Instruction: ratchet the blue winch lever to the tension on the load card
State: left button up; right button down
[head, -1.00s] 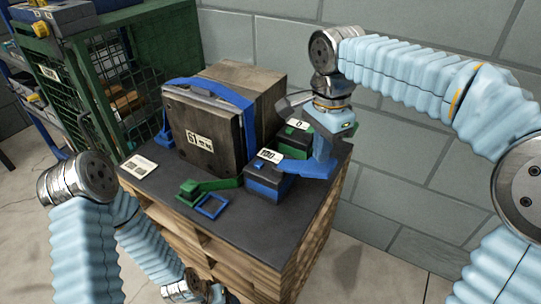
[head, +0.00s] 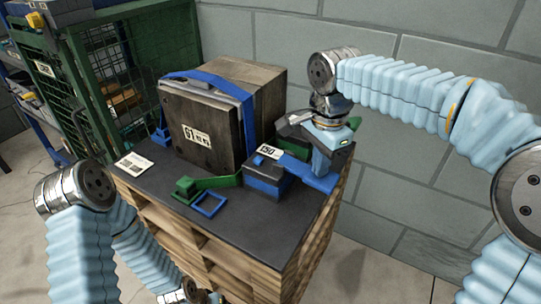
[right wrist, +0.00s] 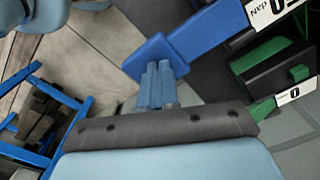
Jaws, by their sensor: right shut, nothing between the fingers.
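The blue winch (head: 264,183) stands on the right part of the dark pallet top. Its readout (head: 269,152) seems to show 150. The blue lever (head: 296,166) sticks out to the right and ends in a flat paddle, also seen in the right wrist view (right wrist: 157,58). My right gripper (head: 320,168) is shut and empty, its fingertips at the paddle; I cannot tell whether they touch. A white load card (head: 133,164) lies at the pallet's left corner, its print too small to read. My left gripper (head: 212,297) is low at the bottom edge, mostly cut off.
A dark wooden block (head: 200,125) with a number plate stands strapped in blue on the pallet (head: 235,228). A green winch (right wrist: 275,72) reading 0 sits behind the blue one. A green lever piece (head: 188,188) and blue frame (head: 209,204) are in front. A green mesh cage stands left.

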pick_arm(q)
jog(key=shift+r, duration=0.15)
pick_arm(e)
notch_tip(320, 180, up, 6)
jog(key=p, duration=0.5)
jog(key=shift+p, duration=0.35)
pick_arm(q)
notch_tip(320, 180, up, 5)
jog(key=shift+r, duration=0.15)
